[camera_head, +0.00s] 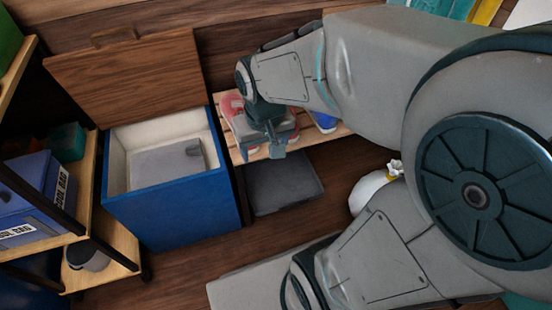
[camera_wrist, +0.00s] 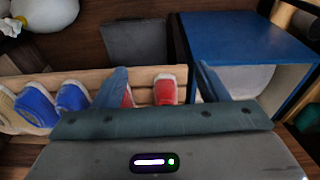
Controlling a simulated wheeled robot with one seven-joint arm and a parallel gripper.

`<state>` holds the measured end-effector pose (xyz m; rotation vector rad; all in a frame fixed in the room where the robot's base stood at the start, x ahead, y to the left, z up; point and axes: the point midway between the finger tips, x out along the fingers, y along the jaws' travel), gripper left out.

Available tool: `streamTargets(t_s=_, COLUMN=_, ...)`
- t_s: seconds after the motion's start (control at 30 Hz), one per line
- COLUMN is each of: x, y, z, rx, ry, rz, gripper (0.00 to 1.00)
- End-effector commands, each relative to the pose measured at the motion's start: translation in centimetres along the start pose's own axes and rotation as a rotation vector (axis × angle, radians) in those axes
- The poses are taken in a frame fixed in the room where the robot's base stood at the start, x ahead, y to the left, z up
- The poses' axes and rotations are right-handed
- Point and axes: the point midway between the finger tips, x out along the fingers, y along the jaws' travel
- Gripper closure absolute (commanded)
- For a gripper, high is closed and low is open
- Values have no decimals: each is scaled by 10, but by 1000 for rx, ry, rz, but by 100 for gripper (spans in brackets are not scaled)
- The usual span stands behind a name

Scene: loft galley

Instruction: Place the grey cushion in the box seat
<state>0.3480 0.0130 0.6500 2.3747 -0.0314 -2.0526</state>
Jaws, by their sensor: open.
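The blue box seat (camera_head: 175,215) stands left of centre in the head view with its wooden lid (camera_head: 130,75) raised. The grey cushion (camera_head: 155,168) lies inside it, below the rim, with a small darker grey piece at its right end. In the wrist view the box seat (camera_wrist: 235,40) is at the right, with a light grey surface (camera_wrist: 245,80) inside its opening. My gripper (camera_head: 272,148) is over the slatted shoe rack, right of the box seat. Its two fingers (camera_wrist: 164,85) are apart, with nothing held between them.
The slatted rack (camera_head: 250,152) holds red and blue shoes (camera_wrist: 40,102). A flat dark grey square (camera_head: 283,185) lies on the floor beside the box. A white rounded object (camera_head: 370,192) is near my arm.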

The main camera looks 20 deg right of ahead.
Motion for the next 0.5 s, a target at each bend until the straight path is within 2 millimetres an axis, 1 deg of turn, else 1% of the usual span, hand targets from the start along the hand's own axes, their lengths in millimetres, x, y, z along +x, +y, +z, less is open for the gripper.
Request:
streamTargets(t_s=0.03, x=-5, y=4, z=15, rx=-2, ry=-7, rz=-5, gripper=33)
streamTargets(t_s=0.1, x=-9, y=7, z=31, rx=-10, ry=-21, rz=-12, gripper=33)
streamTargets(t_s=0.2, x=-11, y=10, z=45, rx=-19, ry=-34, rz=-18, gripper=33)
streamTargets(t_s=0.3, x=-12, y=10, z=51, rx=-23, ry=-39, rz=-21, gripper=33)
streamTargets(t_s=0.5, x=-12, y=10, z=51, rx=-24, ry=-41, rz=-22, gripper=33)
